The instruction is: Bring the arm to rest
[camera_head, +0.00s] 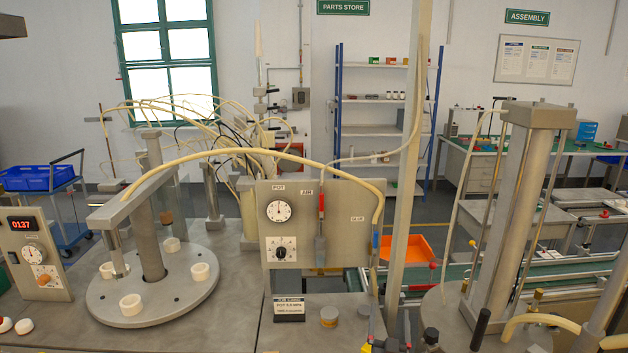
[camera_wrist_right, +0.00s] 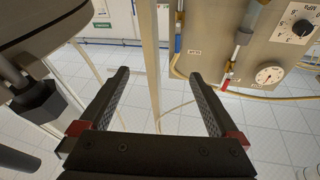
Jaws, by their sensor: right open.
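My right gripper (camera_wrist_right: 160,75) shows in the right wrist view with its two dark fingers wide apart. Nothing is held between them; a pale upright post and the tiled floor show behind the gap. In the head view I cannot clearly make out this gripper; small dark parts show at the bottom edge, right of the gauge panel (camera_head: 350,215). The same panel shows in the right wrist view (camera_wrist_right: 222,60), at upper right, apart from the fingers. My left gripper is in neither view.
A round turntable (camera_head: 155,298) with several white cups stands at left beside a readout box (camera_head: 38,262). A tall pale post (camera_head: 405,190) stands right of the panel. A grey column (camera_head: 520,200) rises at right. An orange bin (camera_head: 408,250) sits behind.

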